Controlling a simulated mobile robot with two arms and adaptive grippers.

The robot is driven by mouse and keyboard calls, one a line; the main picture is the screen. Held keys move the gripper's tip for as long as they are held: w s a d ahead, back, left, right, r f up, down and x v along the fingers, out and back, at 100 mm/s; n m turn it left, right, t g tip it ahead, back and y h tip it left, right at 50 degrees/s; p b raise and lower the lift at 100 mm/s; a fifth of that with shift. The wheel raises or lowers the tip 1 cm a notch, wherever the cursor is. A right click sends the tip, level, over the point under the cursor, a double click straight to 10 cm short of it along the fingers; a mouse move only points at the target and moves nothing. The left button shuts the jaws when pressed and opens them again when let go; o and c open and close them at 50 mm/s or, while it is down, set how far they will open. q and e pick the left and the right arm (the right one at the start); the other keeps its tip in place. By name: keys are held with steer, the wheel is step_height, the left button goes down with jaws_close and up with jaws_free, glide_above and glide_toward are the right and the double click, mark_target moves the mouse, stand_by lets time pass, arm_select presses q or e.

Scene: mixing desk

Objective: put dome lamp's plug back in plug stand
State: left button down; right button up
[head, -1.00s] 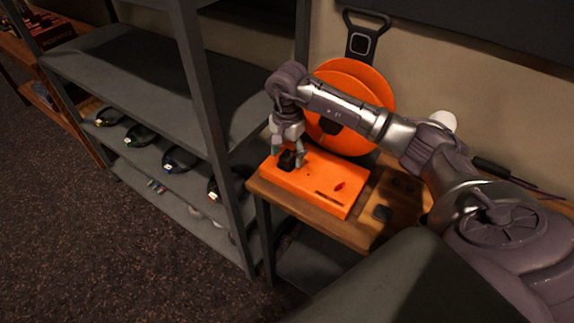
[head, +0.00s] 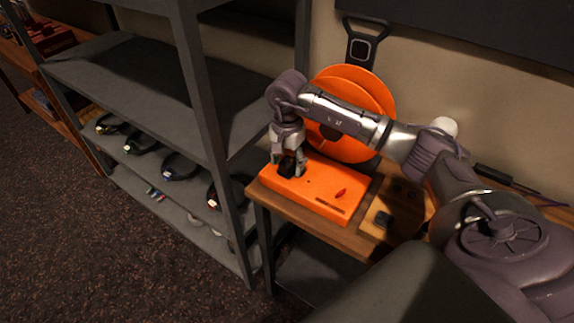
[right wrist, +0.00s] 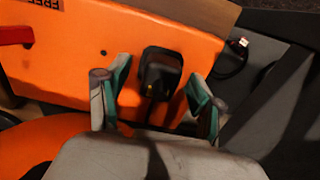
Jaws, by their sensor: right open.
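A black plug (right wrist: 160,72) stands at the orange block (right wrist: 90,45), with a dark cord running from it toward my palm. In the head view the plug (head: 287,166) is at the left end of the orange block (head: 318,200) on the wooden desk. My right gripper (right wrist: 157,80) is open, with one green-padded finger on each side of the plug and a visible gap to each. It also shows in the head view (head: 287,163), pointing down over the block. Whether the plug sits in a socket is hidden. My left gripper is out of view. I cannot pick out the dome lamp for certain.
A large orange disc (head: 352,115) stands upright right behind the block. A white rounded object (head: 443,127) is partly behind my right arm. A grey metal shelf (head: 130,85) with several dark banded items stands left of the desk (head: 330,233). A small dark square piece (head: 384,219) lies right of the block.

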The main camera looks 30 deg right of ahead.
mark_target(287, 161)
stand_by(0.7)
steer(key=shift+c, duration=0.2)
jaws_close()
steer(key=shift+r, duration=0.2)
steer(key=shift+r+p, duration=1.4)
steer(key=shift+r, duration=1.45)
